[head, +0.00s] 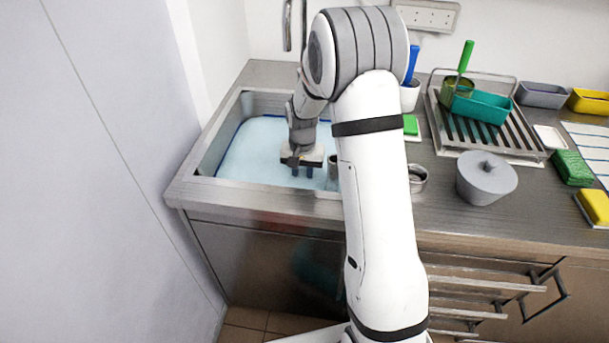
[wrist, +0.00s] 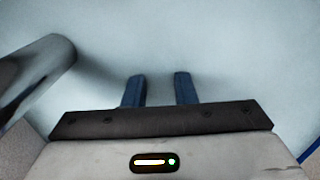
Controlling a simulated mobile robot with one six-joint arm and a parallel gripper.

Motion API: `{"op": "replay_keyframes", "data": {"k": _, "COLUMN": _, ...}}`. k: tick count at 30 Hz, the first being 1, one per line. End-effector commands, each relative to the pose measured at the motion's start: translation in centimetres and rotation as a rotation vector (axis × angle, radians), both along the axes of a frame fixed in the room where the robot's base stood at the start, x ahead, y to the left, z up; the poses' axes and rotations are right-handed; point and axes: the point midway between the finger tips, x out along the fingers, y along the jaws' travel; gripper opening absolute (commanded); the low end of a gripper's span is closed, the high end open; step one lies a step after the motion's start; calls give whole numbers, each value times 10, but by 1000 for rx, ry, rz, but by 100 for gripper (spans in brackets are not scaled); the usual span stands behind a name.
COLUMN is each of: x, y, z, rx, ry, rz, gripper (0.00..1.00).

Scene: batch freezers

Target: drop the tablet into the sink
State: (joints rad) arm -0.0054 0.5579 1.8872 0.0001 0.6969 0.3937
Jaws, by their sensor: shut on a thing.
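The sink (head: 213,143) is sunk into the steel counter at the left and holds pale blue liquid (head: 250,150). My gripper (head: 302,172) points down over the sink's front right part, with its blue fingers low over the liquid. In the wrist view my gripper's two blue fingers (wrist: 159,89) stand a small gap apart, with the pale blue liquid filling the view beyond them. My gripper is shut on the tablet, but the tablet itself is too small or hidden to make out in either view.
A grey metal cylinder (wrist: 38,75) stands close to the left of my fingers in the wrist view. A grey lidded pot (head: 486,178) and a draining rack (head: 490,130) stand right of my arm. A tall pale panel (head: 110,150) borders the sink's left.

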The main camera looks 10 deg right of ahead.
Motion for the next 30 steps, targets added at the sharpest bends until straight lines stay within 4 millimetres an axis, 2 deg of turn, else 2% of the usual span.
{"op": "replay_keyframes", "data": {"k": 2, "x": 0, "y": 0, "z": -6, "rx": 0, "ry": 0, "rz": 0, "gripper": 3}}
{"op": "replay_keyframes", "data": {"k": 23, "x": 0, "y": -1, "z": -17, "rx": 0, "ry": -1, "rz": -2, "gripper": 3}}
{"op": "replay_keyframes", "data": {"k": 24, "x": 0, "y": -1, "z": -17, "rx": 0, "ry": -1, "rz": -2, "gripper": 26}}
{"op": "replay_keyframes", "data": {"k": 30, "x": 0, "y": -1, "z": -17, "rx": 0, "ry": -1, "rz": -2, "gripper": 42}}
